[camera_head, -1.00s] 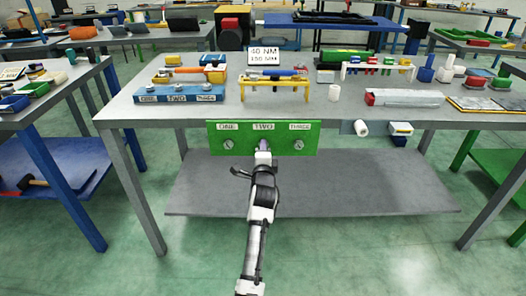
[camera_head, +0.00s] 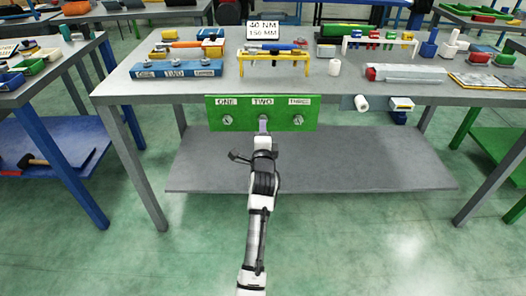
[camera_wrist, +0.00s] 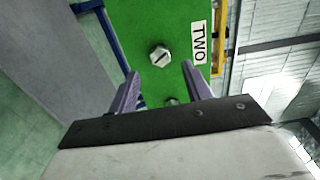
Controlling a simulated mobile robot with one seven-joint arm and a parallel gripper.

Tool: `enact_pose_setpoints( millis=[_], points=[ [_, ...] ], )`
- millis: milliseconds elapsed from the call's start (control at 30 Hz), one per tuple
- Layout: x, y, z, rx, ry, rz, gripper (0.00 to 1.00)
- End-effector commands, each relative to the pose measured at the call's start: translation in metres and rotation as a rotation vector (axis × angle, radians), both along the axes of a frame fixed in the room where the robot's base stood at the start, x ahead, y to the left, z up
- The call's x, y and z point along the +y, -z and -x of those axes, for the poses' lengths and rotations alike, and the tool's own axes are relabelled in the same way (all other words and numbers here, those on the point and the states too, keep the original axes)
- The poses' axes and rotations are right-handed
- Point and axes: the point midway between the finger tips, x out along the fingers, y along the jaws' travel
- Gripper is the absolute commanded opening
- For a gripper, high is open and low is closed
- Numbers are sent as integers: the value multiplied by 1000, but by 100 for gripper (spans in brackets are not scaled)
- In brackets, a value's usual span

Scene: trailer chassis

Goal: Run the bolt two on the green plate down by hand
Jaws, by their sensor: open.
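The green plate (camera_head: 262,105) hangs at the front edge of the workbench, with labels ONE, TWO and THREE along its top. Bolt two (camera_wrist: 160,55) shows in the wrist view beside the TWO label, with a slotted-looking grey head. My gripper (camera_head: 263,122) hides it in the head view. In the wrist view my gripper (camera_wrist: 160,73) is open, its two purple fingers apart. Bolt two lies between and just beyond the fingertips, with no visible contact. How far it stands out from the plate is unclear.
Bolt one (camera_head: 227,120) and bolt three (camera_head: 298,120) flank the middle of the plate. Another bolt (camera_wrist: 171,101) is partly hidden at my gripper's base in the wrist view. A blue block (camera_head: 177,69) and yellow rack (camera_head: 273,58) stand on the workbench (camera_head: 215,85). A grey shelf (camera_head: 340,165) lies below.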

Motion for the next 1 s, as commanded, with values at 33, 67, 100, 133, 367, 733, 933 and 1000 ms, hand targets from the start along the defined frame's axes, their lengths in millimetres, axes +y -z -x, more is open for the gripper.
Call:
enact_pose_setpoints(
  millis=[33, 67, 100, 133, 367, 733, 933, 1000],
  points=[
    [1, 2, 13, 0, -2, 4, 49],
    [0, 3, 20, 2, -1, 5, 49],
    [0, 3, 28, 1, 0, 4, 49],
    [0, 3, 35, 1, -1, 4, 49],
    [-1, 3, 76, 2, 1, 4, 49],
    [-1, 1, 97, 2, 1, 1, 49],
    [-1, 0, 97, 2, 1, 0, 49],
    [-1, 0, 97, 2, 1, 0, 49]
  ],
)
